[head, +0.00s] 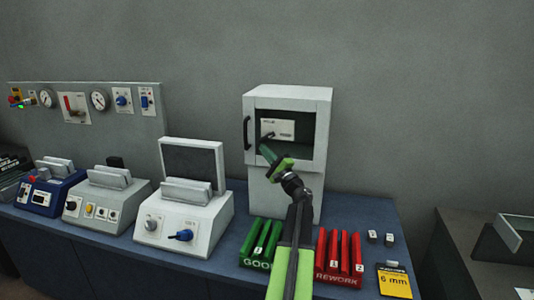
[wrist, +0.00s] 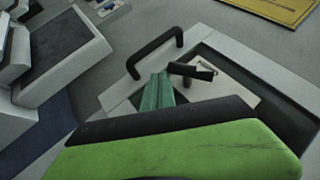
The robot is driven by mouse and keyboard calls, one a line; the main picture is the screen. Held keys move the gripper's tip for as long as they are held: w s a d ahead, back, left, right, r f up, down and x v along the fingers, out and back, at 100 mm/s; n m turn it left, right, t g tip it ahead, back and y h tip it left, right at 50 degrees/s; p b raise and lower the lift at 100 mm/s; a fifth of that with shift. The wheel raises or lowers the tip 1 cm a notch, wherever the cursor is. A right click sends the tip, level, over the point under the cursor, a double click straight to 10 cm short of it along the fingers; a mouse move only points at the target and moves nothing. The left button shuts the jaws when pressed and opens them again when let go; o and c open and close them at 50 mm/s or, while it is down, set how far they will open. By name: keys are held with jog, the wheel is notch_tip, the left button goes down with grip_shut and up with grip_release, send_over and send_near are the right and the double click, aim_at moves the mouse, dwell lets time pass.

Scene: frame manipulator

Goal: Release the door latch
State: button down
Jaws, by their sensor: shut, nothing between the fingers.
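The white cabinet (head: 288,100) stands at the back of the bench, and its framed door looks closed. A light plate on the door (head: 278,127) carries a small dark latch lever (head: 269,135); the lever shows larger in the wrist view (wrist: 192,70). A black pull handle (head: 247,133) is on the door's left side, and it also shows in the wrist view (wrist: 153,53). My gripper (head: 267,150) is shut and empty in front of the door. In the wrist view its green fingertips (wrist: 158,90) are close to the lever's left end; contact cannot be told.
Green GOOD slots (head: 257,262) and red REWORK slots (head: 337,278) stand on the bench on both sides of my arm. A white tester with a raised lid (head: 184,215) stands left of the cabinet. A yellow card (head: 394,282) lies at the right front.

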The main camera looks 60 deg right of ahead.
jog(key=shift+w+a+r, duration=0.15)
jog(key=shift+w+r, duration=0.05)
jog(key=shift+w, duration=0.5)
dwell(1.1)
jog(key=s+a+f+b, duration=0.3)
jog(key=s+f+b, duration=0.3)
jog(key=f+b, duration=0.4)
jog(key=shift+s+a+f, duration=0.2)
jog(key=shift+s+f, duration=0.15)
jog(key=shift+f, duration=0.1)
